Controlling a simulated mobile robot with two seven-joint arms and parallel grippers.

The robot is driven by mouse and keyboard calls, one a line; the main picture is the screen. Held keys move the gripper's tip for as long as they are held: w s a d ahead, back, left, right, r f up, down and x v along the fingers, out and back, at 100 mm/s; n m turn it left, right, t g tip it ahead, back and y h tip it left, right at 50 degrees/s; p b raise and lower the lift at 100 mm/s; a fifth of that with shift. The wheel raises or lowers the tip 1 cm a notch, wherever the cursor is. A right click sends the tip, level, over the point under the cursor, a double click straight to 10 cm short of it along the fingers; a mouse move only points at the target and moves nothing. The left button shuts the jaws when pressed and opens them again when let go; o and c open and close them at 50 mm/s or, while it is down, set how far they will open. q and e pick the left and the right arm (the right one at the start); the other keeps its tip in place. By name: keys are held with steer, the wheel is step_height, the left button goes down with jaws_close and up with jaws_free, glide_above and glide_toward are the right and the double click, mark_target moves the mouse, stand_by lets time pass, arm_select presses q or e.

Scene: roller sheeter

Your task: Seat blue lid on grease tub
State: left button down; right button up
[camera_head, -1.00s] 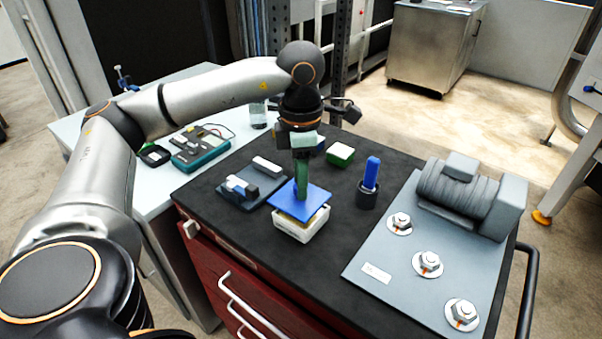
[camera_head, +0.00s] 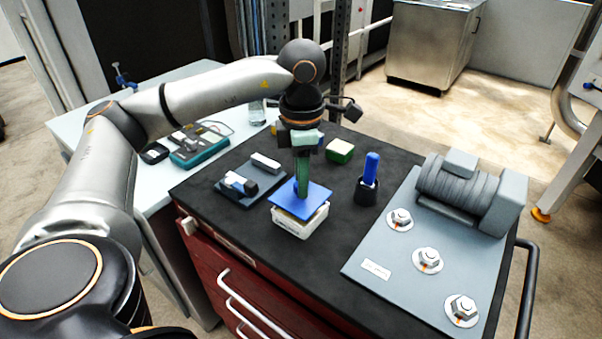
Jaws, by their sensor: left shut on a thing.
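The blue lid (camera_head: 314,203) is a flat square plate over the white grease tub (camera_head: 299,226), near the front edge of the dark cart top. My left gripper (camera_head: 301,188) points down from above and is shut on the blue lid. The lid covers most of the tub's opening; a strip of yellowish content shows under its right front edge. I cannot tell whether the lid touches the tub rim all round. My right gripper is not in view.
A blue-handled tool in a dark holder (camera_head: 367,185) stands right of the tub. A grey tray (camera_head: 247,190) with small parts lies left. A green-and-cream block (camera_head: 340,151) sits behind. A grey plate with bolts and a roller (camera_head: 390,258) fills the right side.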

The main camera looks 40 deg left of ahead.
arm_select(q)
steer(key=shift+f+b, duration=0.9)
steer(key=shift+f, duration=0.15)
stand_by(1.0)
steer(key=c, duration=0.6)
jaws_free()
steer(key=shift+o, duration=0.5)
steer(key=o, duration=0.3)
steer(key=shift+o, duration=0.2)
steer(key=shift+r, duration=0.1)
steer(key=shift+r+p, duration=2.85)
steer(key=shift+r, duration=0.6)
